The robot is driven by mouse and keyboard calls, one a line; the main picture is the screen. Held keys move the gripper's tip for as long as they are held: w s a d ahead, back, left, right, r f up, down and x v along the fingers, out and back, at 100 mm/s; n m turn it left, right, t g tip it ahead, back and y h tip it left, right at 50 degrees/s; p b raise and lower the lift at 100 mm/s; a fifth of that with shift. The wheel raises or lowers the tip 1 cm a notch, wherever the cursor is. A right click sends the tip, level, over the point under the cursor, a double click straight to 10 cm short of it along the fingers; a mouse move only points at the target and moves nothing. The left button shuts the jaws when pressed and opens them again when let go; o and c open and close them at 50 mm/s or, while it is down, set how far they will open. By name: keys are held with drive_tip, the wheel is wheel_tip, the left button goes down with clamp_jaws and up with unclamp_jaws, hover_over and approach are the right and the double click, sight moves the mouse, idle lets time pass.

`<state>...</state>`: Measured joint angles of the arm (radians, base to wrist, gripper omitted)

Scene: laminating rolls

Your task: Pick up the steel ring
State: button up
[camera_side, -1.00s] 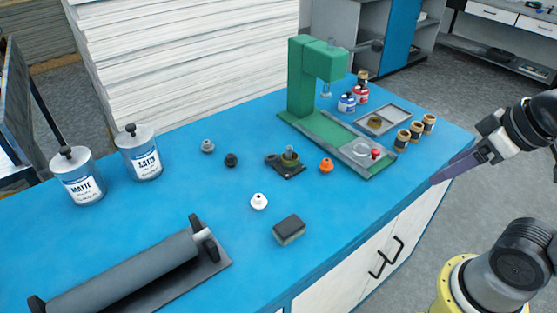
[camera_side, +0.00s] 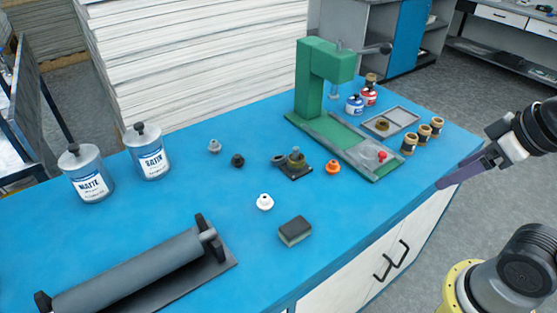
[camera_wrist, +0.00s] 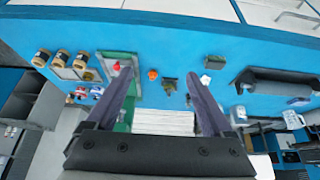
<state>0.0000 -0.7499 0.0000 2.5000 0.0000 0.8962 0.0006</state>
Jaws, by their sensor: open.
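I cannot single out the steel ring with certainty. A small dark grey ring-like piece (camera_side: 278,159) lies at the left of a black plate with a brass-coloured post (camera_side: 296,160), mid-table. The plate and post also show in the wrist view (camera_wrist: 169,86); the ring-like piece is too small to make out there. My gripper (camera_side: 440,185) is at the table's right front edge in the side view, well apart from these pieces. In the wrist view its two fingers (camera_wrist: 160,78) are spread wide with nothing held between them.
A green press (camera_side: 312,85) stands behind, with a tray (camera_side: 405,116) and several jars (camera_side: 423,134) to its right. Orange (camera_side: 333,167) and white (camera_side: 265,202) knobs, a dark block (camera_side: 295,231), a roller (camera_side: 140,268) and two cans (camera_side: 86,175) occupy the blue table (camera_side: 200,195).

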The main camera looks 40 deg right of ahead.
drive_tip(key=w+r+t, duration=0.2)
drive_tip(key=w+r, duration=0.5)
drive_tip(key=w, duration=0.3)
drive_tip(key=w+a, duration=0.3)
drive_tip(key=w, duration=1.3)
drive_tip(key=w+a+f+g, duration=0.1)
drive_tip(key=w+f, duration=0.3)
drive_tip(key=f, duration=0.3)
drive_tip(key=w+a+f+g, duration=0.1)
drive_tip(key=w+a+f, duration=0.1)
drive_tip(key=w+f, duration=0.2)
drive_tip(key=w+a+f+n+g, duration=0.1)
drive_tip(key=w+f, duration=0.3)
drive_tip(key=f, duration=0.7)
drive_tip(key=shift+a+y, duration=0.4)
drive_tip(key=shift+a, duration=0.05)
drive_tip(key=shift+x, duration=3)
clamp_jaws()
